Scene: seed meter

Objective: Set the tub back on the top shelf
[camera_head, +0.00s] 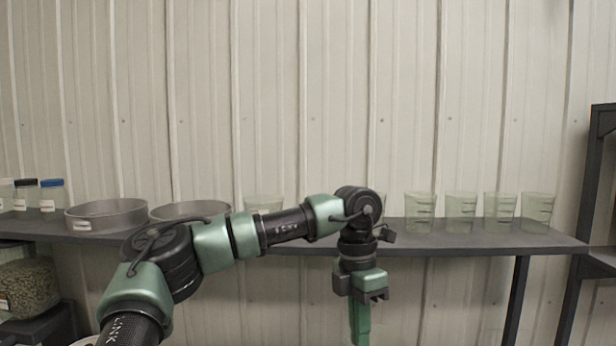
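The dark top shelf (450,240) runs across the view, with pans, jars and measuring cups on it. I cannot say for sure which thing is the tub. A clear container of greenish-brown pellets (28,287) with a label stands lower down at the far left, partly cut off by the frame edge. My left gripper (360,325) hangs pointing down in front of the shelf's front edge, its tips near the bottom of the frame. Its fingers are seen edge-on, so its opening does not show. No held object is visible. My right gripper is not in view.
Two round grey pans (108,214) and lidded jars (53,196) fill the shelf's left part. Several clear measuring cups (460,212) stand in a row at the right. A dark upright frame (590,180) is at the far right. My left arm hides part of the shelf's middle.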

